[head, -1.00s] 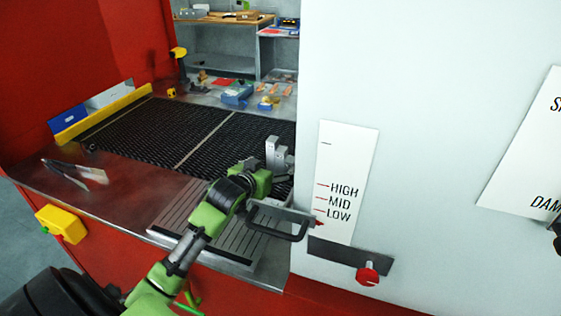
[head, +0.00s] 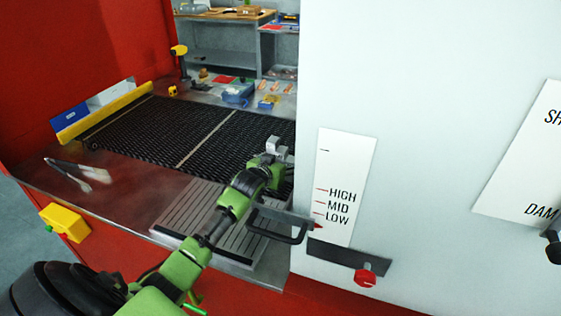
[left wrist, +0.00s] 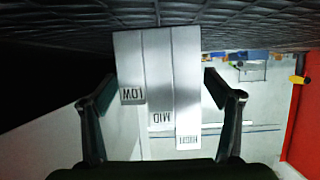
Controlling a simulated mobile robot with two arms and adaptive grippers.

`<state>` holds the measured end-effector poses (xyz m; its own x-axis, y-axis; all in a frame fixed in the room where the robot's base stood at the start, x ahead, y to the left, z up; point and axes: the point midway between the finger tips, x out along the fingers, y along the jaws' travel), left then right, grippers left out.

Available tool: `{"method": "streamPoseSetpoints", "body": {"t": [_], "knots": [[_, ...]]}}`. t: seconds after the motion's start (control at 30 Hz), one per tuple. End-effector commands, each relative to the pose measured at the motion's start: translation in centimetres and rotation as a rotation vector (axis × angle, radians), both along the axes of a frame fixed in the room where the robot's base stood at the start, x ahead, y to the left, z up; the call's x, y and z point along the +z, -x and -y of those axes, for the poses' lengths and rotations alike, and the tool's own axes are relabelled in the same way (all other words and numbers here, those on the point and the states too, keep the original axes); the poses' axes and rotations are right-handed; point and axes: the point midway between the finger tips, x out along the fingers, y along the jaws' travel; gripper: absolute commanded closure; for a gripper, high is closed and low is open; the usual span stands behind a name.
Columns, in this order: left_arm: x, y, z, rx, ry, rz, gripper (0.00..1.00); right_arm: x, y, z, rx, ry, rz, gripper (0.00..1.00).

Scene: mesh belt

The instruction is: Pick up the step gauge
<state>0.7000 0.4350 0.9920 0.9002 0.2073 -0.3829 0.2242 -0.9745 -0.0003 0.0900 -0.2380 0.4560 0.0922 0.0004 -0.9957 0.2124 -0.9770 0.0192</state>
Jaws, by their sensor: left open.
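The step gauge is a pale grey metal block with three steps. In the head view its top (head: 275,146) shows just beyond my left gripper (head: 268,166), at the right end of the dark mesh belt (head: 240,143). In the left wrist view the gauge (left wrist: 160,75) appears upside down, its steps marked LOW, MID and HIGH. My left gripper (left wrist: 160,85) is open, with one finger on each side of the gauge and a visible gap to each. The gauge's lower part is hidden by my arm in the head view. My right gripper is not in view.
A white panel (head: 430,100) with a HIGH, MID, LOW scale (head: 340,185) stands close on the right. A dark handle (head: 280,232) juts out beside my left arm over a slotted plate (head: 190,212). Tongs (head: 80,172) lie on the left of the counter.

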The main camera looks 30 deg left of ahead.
Motion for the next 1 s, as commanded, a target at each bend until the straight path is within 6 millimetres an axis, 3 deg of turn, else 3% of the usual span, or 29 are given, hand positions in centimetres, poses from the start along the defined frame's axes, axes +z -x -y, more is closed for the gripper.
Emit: {"method": "streamPoseSetpoints", "body": {"t": [0.13, 0.4, 0.77, 0.97, 1.0], "knots": [[0.0, 0.0, 0.0, 0.0, 0.0, 0.0, 0.18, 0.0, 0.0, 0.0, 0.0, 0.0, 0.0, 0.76], [0.3, 0.0, 0.0, -0.001, -0.001, 0.005, 0.8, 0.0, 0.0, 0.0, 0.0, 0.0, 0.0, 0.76], [0.8, -0.1, 0.0, 0.0, -0.002, 0.007, 0.8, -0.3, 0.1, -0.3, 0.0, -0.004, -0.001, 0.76], [3.6, -0.1, -0.1, 0.0, -0.004, 0.013, 0.8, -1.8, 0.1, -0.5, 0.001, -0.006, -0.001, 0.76], [4.3, 0.7, -0.3, 0.001, -0.004, 0.01, 0.8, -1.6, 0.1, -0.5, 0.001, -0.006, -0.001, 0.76]]}}
